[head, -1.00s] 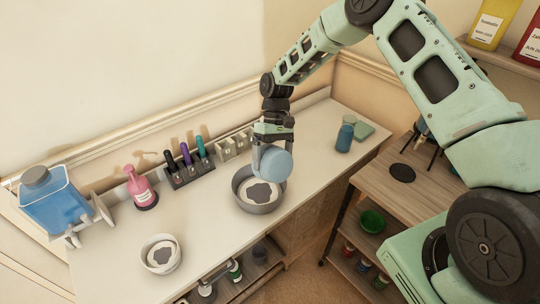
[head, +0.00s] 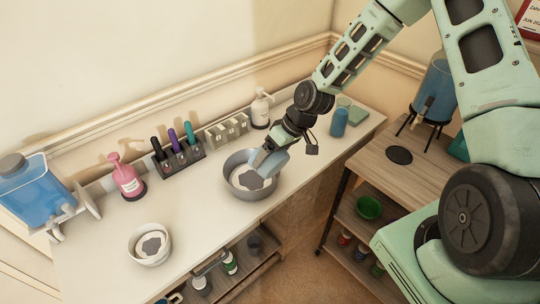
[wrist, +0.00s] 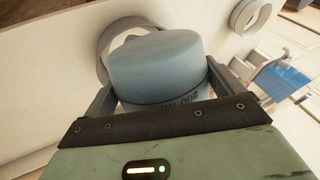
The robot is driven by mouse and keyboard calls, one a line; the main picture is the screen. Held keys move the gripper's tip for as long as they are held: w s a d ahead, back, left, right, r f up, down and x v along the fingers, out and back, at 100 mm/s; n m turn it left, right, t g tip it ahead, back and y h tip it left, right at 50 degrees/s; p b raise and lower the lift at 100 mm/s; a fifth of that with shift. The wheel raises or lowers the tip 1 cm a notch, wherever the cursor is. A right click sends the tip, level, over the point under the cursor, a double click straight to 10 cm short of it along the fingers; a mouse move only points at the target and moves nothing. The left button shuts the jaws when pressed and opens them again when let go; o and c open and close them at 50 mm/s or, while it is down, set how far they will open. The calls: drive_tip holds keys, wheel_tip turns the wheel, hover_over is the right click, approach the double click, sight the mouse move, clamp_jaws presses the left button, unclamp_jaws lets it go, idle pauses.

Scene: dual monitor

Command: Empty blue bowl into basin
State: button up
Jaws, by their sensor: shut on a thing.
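The blue bowl (head: 271,162) is held by my gripper (head: 282,150), over the back right of the grey basin (head: 243,194). The bowl is tipped steeply, and its inside does not show. The basin stands on the white counter with a pale content and a dark patch in it. In the wrist view the blue bowl (wrist: 158,62) sits between both fingers, its side toward the camera, and hides much of the basin (wrist: 106,40). I cannot tell whether bowl and basin touch.
A small white bowl (head: 149,257) stands front left on the counter (head: 200,221). A pink bottle (head: 127,181), a rack of markers (head: 183,165) and a white pump bottle (head: 261,108) line the back. A blue bottle (head: 339,122) stands to the right.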

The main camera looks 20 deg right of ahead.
sight(281, 166)
drive_tip(key=f+t+b, duration=0.1)
drive_tip(key=b, duration=0.1)
drive_tip(key=s+f+t+y+b, duration=0.1)
drive_tip(key=t+b, duration=0.1)
drive_tip(key=shift+s+d+f+n, duration=0.1)
drive_tip(key=shift+d+n, duration=0.1)
drive_tip(key=shift+n, duration=0.2)
drive_tip(key=t+b, duration=0.1)
drive_tip(key=b, duration=0.1)
drive_tip(key=f+t+y+b, duration=0.1)
drive_tip(key=b, duration=0.1)
drive_tip(key=s+t+b, duration=0.1)
drive_tip(key=b, duration=0.1)
drive_tip(key=shift+d+f+n+y, duration=0.2)
drive_tip(key=shift+f+n+y, duration=0.05)
drive_tip(key=shift+n+y, duration=0.15)
drive_tip(key=f+t+y+b, duration=0.1)
drive_tip(key=t+b, duration=0.1)
drive_tip(key=b, duration=0.2)
drive_tip(key=s+f+n+t+y+b, duration=0.1)
drive_tip(key=b, duration=0.2)
drive_tip(key=s+n+t+y+b, duration=0.1)
drive_tip(key=t+b, duration=0.1)
drive_tip(key=b, duration=0.2)
drive_tip(key=shift+d+f+t+y+b, duration=0.3)
drive_tip(key=shift+d+f+b, duration=0.05)
drive_tip(key=shift+f, duration=0.05)
